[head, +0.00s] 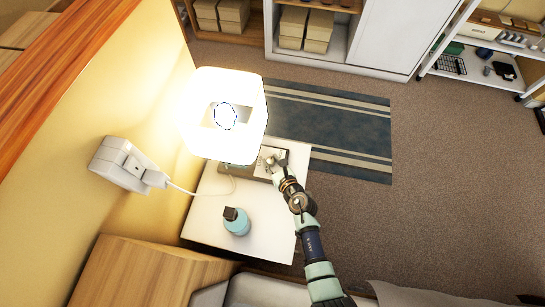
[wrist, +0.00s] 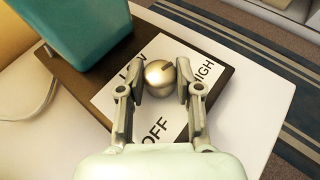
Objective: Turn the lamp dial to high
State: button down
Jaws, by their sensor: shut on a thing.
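The lamp (head: 205,88) glows brightly on the white side table, its shade hiding most of its body. In the wrist view a teal lamp body (wrist: 95,30) stands on a dark base (wrist: 75,85). The round brass dial (wrist: 158,76) sits on a white plate (wrist: 110,105) marked LOW, HIGH and OFF. A dark line on the dial's top slants toward the upper right; I cannot tell exactly which setting it marks. My gripper (wrist: 162,83) is shut on the dial, one finger on each side. In the head view my gripper (head: 271,163) partly covers the plate.
A blue bottle (head: 237,224) with a dark cap stands on the side table (head: 265,237), left of my arm. A white cord runs from the wall socket (head: 127,163) to the lamp. A striped rug (head: 335,125) lies on the floor beyond.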

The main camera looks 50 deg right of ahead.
jog(key=m+h+p, duration=0.1)
jog(key=m+g+h+p, duration=0.1)
jog(key=p, duration=0.1)
jog(key=shift+w+a+r, duration=0.1)
jog(key=shift+a+r, duration=0.05)
jog(key=shift+r, duration=0.15)
jog(key=shift+f+m+g+h+p, duration=0.2)
jog(key=shift+m+g+h+p, duration=0.2)
jog(key=shift+m+h+p, duration=0.45)
jog(key=c, duration=0.8)
grip_release()
jog(key=shift+o, duration=0.2)
jog(key=v, duration=1.2)
jog(key=shift+a, duration=0.1)
